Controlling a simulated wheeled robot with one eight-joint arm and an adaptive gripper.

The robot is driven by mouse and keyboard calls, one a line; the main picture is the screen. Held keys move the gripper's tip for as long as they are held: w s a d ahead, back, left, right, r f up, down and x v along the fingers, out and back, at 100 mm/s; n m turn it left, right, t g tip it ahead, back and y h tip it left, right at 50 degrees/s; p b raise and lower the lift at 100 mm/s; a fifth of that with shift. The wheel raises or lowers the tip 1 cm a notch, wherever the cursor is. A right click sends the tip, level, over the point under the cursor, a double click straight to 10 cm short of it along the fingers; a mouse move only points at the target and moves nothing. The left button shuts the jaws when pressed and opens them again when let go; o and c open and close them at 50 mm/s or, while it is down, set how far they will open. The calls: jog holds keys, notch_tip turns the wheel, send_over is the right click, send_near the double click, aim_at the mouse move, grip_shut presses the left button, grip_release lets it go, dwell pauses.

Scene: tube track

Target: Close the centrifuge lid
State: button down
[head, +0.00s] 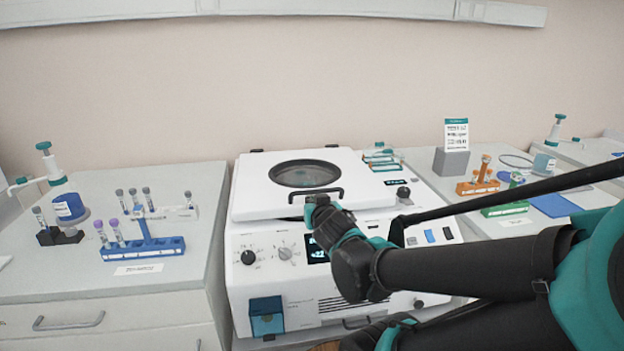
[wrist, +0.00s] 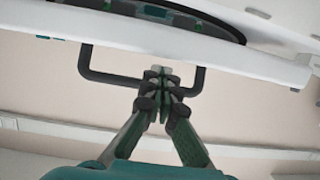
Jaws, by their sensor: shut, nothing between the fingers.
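The white centrifuge (head: 275,240) stands in the middle of the head view. Its white lid (head: 250,195), with a round dark window (head: 305,174), lies flat or nearly flat over the body. I cannot tell whether it is fully seated at the front. The lid's black handle (head: 298,194) is at the front edge. My gripper (head: 318,205) is right at the handle, in front of the lid. In the wrist view my gripper (wrist: 160,75) is shut with its fingertips together and empty, overlapping the U-shaped handle (wrist: 85,65). Whether they touch is unclear.
A left bench holds a blue tube rack (head: 155,246) and a dispenser bottle (head: 70,207). The right bench holds an orange rack (head: 478,186), a sign (head: 456,135) and a blue mat (head: 555,205). My arm crosses the right side.

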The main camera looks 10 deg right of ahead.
notch_tip(320, 180, up, 7)
jog(key=w+d+r+m+g+h, duration=0.3)
jog(key=w+d+m+g, duration=0.45)
jog(key=d+m, duration=0.35)
jog(key=s+d+r+m+g+y, duration=0.2)
jog(key=d+r+m+g+y, duration=0.1)
jog(key=d+r+m+g, duration=0.4)
jog(key=g, duration=0.1)
send_over(366, 196)
notch_tip(366, 196, down, 14)
jog(key=shift+w+a+f, duration=0.1)
